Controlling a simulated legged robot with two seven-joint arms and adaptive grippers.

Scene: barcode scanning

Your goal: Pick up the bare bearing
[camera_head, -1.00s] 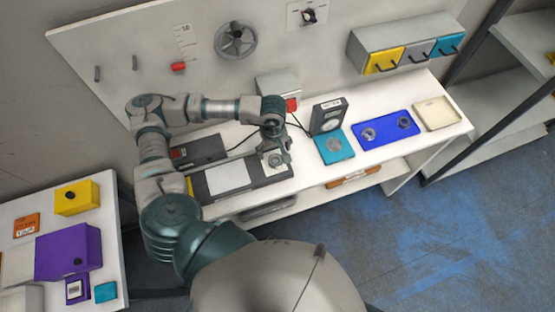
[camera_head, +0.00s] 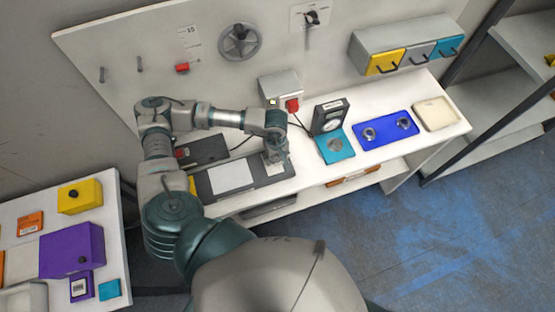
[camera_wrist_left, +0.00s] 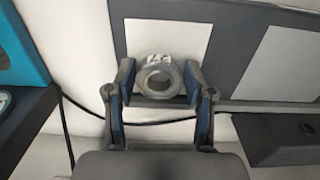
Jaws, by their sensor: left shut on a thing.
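My left gripper (camera_head: 274,162) is over the right end of a dark board (camera_head: 262,182) on the bench. In the left wrist view, the gripper (camera_wrist_left: 160,88) is shut on a grey metal ring, the bare bearing (camera_wrist_left: 160,80), with one finger on each side. The ring has a pale, marked patch on its upper edge. A white square (camera_wrist_left: 165,38) on the dark board shows behind it. I cannot tell the gap between the ring and the board. In the head view the held ring is hard to make out. My right gripper is not in view.
A teal plate (camera_head: 329,157) and a dark gauge-like device (camera_head: 329,117) stand right of the gripper. A blue tray (camera_head: 387,131) holds two round metal parts. A cream tray (camera_head: 436,113) lies farther right. A grey box with a red button (camera_head: 292,105) is behind.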

